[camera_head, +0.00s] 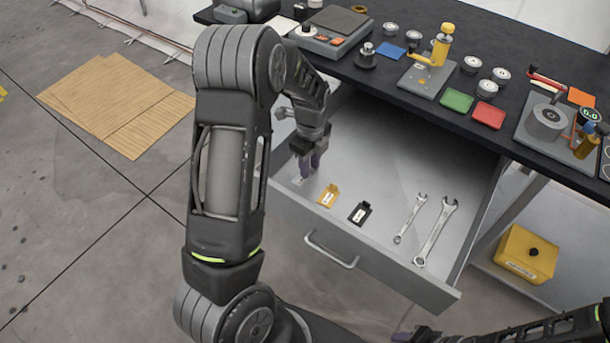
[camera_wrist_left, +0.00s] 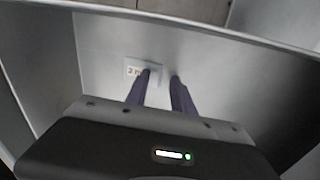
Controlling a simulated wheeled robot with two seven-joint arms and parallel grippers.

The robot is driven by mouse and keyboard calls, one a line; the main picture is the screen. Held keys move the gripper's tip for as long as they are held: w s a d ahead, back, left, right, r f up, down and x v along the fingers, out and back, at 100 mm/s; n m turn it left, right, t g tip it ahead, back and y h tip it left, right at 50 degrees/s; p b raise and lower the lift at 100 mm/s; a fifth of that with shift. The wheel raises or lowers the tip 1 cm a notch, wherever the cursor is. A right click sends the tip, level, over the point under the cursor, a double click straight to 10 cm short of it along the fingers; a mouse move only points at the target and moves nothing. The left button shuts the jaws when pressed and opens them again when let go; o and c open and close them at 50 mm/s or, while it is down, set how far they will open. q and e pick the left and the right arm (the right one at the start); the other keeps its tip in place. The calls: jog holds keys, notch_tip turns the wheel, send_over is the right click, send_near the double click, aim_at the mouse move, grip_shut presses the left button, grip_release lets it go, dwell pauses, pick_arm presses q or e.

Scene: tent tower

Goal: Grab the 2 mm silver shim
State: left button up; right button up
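The silver shim (camera_head: 297,181) lies on the floor of the open drawer (camera_head: 385,150), at its left end, partly hidden by my left gripper (camera_head: 309,168). In the left wrist view its white label (camera_wrist_left: 135,71) reads "2" and part of an "m", with the left finger over its right part. A yellow shim (camera_head: 328,196) and a black shim (camera_head: 359,213) lie to the right. My right gripper (camera_head: 402,336) barely shows at the bottom edge.
Two wrenches (camera_head: 437,228) lie in the drawer's right part. The drawer front with its handle (camera_head: 331,252) borders the near side. The dark bench top (camera_head: 400,90) above carries weights, trays and gauges. A yellow box (camera_head: 526,254) sits on a lower shelf.

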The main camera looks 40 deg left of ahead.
pick_arm(q)
grip_shut()
dwell(0.3)
dwell(0.4)
